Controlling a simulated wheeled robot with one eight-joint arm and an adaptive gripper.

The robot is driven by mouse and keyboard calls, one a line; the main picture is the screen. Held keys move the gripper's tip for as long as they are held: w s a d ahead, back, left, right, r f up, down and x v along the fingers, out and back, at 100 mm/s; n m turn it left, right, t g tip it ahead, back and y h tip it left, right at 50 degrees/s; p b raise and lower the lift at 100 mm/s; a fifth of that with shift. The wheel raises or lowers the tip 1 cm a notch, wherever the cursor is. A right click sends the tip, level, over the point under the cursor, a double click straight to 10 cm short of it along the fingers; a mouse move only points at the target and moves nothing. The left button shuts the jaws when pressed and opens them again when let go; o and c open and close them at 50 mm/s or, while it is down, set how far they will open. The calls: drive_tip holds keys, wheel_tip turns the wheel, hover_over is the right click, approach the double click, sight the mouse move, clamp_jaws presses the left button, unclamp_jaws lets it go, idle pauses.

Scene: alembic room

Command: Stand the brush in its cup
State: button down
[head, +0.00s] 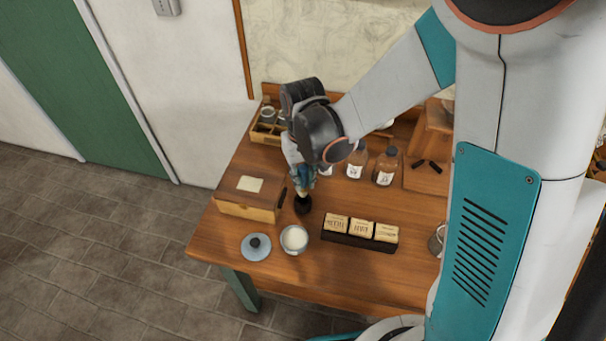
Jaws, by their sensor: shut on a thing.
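My gripper (302,182) points down over the left part of the wooden table, shut on a thin pale thing that seems to be the brush (301,190). Most of the brush is hidden by the fingers. A small black round cup (303,206) stands directly below the fingertips. The brush's lower end meets the cup's outline in the head view; I cannot tell whether it is inside the cup or just above it.
Near the cup are a wooden box (245,208) with a thin dark stick (283,197) beside it, an open jar of white stuff (294,239), a round lid (256,246) and a rack of labelled blocks (358,244). Brown bottles (385,167) stand behind. The table's front edge is clear.

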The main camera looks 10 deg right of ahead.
sight(303, 167)
drive_tip(key=shift+f+b, duration=2.05)
drive_tip(key=shift+f, duration=0.5)
drive_tip(key=c, duration=0.9)
unclamp_jaws()
drive_tip(key=shift+r, duration=0.1)
drive_tip(key=shift+r+p, duration=2.7)
drive_tip(key=shift+r, duration=1.25)
